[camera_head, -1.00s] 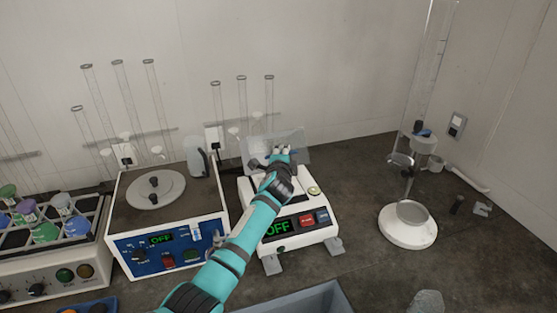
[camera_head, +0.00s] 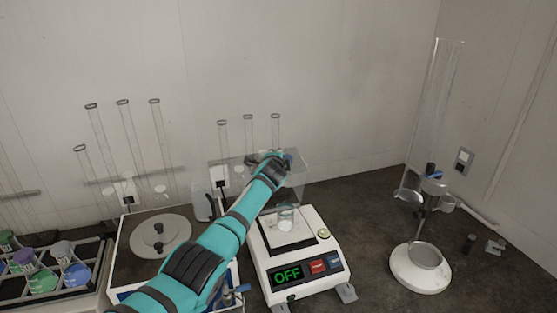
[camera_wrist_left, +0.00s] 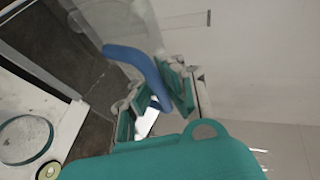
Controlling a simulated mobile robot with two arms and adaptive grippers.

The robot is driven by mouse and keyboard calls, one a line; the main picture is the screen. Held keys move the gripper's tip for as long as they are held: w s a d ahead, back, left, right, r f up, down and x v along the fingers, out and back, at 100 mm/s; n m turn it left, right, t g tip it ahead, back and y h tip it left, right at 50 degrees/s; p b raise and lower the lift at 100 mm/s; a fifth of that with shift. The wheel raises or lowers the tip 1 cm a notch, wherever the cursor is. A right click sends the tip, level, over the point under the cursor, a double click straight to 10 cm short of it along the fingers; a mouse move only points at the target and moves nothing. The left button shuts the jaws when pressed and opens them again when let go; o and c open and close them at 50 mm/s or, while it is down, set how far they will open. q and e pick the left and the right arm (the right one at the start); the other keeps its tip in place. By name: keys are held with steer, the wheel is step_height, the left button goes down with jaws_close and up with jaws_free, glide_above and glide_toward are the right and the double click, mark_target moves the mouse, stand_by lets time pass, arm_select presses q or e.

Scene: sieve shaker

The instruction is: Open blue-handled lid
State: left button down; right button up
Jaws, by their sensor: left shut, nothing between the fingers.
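The balance (camera_head: 312,268) has a clear lid (camera_head: 296,180) that stands raised at its back. A blue handle (camera_wrist_left: 140,66) on the clear lid (camera_wrist_left: 118,28) shows in the left wrist view. My left gripper (camera_head: 280,158) is at the lid's upper part, above the back of the balance. In the left wrist view my left gripper (camera_wrist_left: 160,92) has its teal fingers close against the curved handle. It is shut with nothing between the fingers; I cannot tell whether it touches the handle. A small glass vessel (camera_head: 286,217) sits on the weighing pan. My right gripper is not in view.
A device with a round lid (camera_head: 160,236) stands left of the balance, partly behind my arm. A rack of coloured flasks (camera_head: 72,285) is at far left. A glass column on a white stand (camera_head: 421,274) is at right. Bare counter (camera_head: 370,225) lies between balance and stand.

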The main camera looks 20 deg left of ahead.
arm_select(q)
steer(key=shift+w+r, duration=0.15)
stand_by(0.3)
steer(key=c, duration=1.4)
jaws_free()
steer(key=shift+v, duration=6.1)
